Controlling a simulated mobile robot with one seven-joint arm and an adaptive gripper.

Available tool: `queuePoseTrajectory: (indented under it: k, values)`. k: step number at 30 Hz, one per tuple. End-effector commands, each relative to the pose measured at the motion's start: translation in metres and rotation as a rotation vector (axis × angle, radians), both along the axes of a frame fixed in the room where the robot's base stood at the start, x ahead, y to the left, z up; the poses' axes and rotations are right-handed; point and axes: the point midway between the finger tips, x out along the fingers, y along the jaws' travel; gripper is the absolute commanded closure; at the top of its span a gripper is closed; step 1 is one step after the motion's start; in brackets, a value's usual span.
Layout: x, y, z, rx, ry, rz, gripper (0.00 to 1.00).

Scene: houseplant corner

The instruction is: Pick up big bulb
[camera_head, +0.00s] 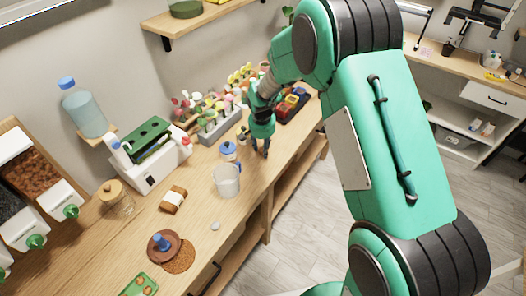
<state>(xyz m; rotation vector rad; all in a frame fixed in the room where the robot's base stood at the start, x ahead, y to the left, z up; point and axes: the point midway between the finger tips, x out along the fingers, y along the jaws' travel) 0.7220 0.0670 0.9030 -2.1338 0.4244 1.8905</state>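A green tray (128,292) at the bottom edge of the view holds small brown round things (141,281) that look like bulbs. The tray is partly cut off by the frame, and I cannot tell which bulb is the big one. My gripper (260,154) points down over the wooden counter, to the right of a blue-lidded pot, far up and right of the tray. Its two dark fingers look apart, with nothing seen between them.
On the wooden counter (200,240) stand a clear jug (227,181), a blue-lidded pot (228,151), a brown packet (173,199), a corked jar (117,199) and a brown saucer (174,239) with a blue item. A white machine (150,160) and flower rack (218,128) line the wall.

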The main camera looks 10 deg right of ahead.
Motion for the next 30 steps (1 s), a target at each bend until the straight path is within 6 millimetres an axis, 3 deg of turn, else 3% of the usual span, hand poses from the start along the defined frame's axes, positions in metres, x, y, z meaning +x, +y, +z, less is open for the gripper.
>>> queuePoseTrajectory:
  k: [1,3,17,25,30]
  values:
    - [0.000,0.000,0.000,0.000,0.000,0.000,0.79]
    - [0.000,0.000,0.000,0.000,0.000,0.000,0.92]
    - [0.000,0.000,0.006,0.000,-0.001,0.000,0.92]
    - [0.001,0.000,0.037,0.000,-0.003,0.000,0.92]
    - [-0.024,-0.002,0.039,-0.001,0.001,0.000,0.92]
